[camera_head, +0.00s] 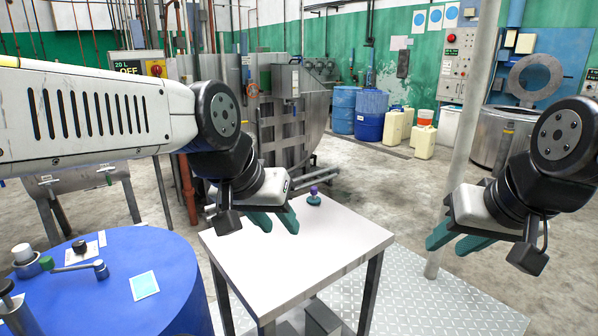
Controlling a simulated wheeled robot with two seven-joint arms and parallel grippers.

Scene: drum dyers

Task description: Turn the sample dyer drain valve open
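I cannot tell for sure which part is the sample dyer drain valve. A small purple-topped, teal-based piece (314,197) stands on the white table (330,238). A grey lever with a green knob (78,266) lies on top of the blue drum (120,305) at the lower left. My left gripper (276,222) hangs over the table's back left part, to the left of the purple piece, its teal fingers apart and nothing between them. My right gripper (455,241) is right of the table, fingers apart and empty.
A control box marked "20 L OFF" (135,65) with a red-yellow switch is behind my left arm. Blue barrels (371,115) and pale canisters (425,142) stand at the back. The tabletop is mostly clear.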

